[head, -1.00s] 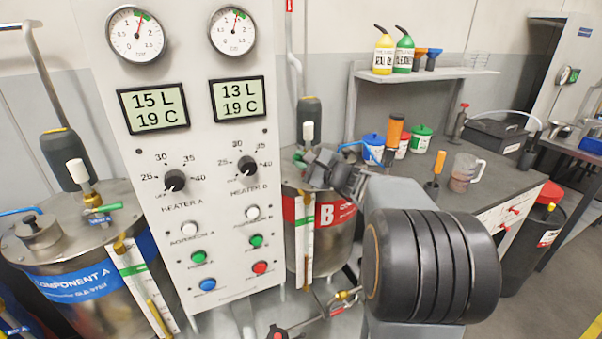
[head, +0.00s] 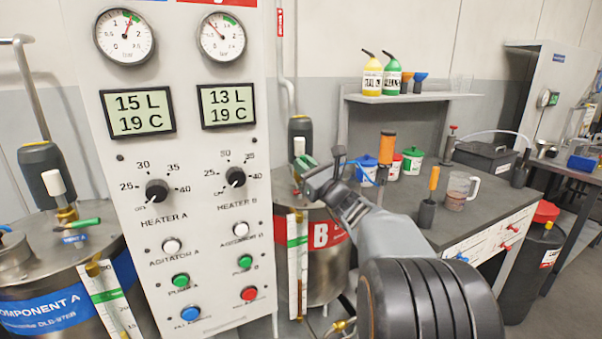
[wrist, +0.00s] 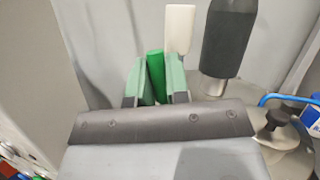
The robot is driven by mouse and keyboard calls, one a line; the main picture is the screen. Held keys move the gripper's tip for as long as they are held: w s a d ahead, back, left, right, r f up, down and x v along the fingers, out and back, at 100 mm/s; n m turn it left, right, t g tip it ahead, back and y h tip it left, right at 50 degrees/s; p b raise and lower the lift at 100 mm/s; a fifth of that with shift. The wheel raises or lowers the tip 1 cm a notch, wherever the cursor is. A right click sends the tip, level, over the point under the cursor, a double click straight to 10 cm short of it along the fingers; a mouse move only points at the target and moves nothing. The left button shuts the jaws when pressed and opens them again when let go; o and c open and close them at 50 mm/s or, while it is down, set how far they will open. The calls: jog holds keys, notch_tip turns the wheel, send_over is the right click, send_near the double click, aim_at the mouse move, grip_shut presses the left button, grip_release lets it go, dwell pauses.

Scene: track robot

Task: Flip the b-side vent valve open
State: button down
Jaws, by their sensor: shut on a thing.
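The b-side vent valve's green lever (wrist: 155,76) sits between the two green-padded fingers of my gripper (wrist: 156,82) in the wrist view, and the fingers are shut on it. A white cylinder (wrist: 180,28) stands just behind the lever. In the head view my gripper (head: 308,172) is at the top of tank B (head: 328,268), a steel drum with a red band marked B. The valve body is mostly hidden by my gripper, and I cannot tell how far the lever is turned.
The control panel (head: 205,290) stands close on the left of my gripper. Gauge B (head: 222,37) reads below its green zone; gauge A (head: 124,35) points near its green zone. Tank A (head: 60,270) has a similar green lever (head: 84,222). A workbench (head: 450,215) is on the right.

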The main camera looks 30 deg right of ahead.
jog(key=shift+d+m+t+h+b, duration=0.2)
jog(key=shift+m+h, duration=0.15)
jog(key=shift+m, duration=0.35)
jog(key=shift+d+m+t+h+b, duration=0.2)
jog(key=shift+m+h, duration=0.15)
jog(key=shift+m, duration=0.65)
jog(key=c, duration=1.1)
grip_release()
jog(key=b+v, duration=0.1)
jog(key=v, duration=1.3)
jog(key=shift+w, duration=0.1)
jog(key=shift+f, duration=0.1)
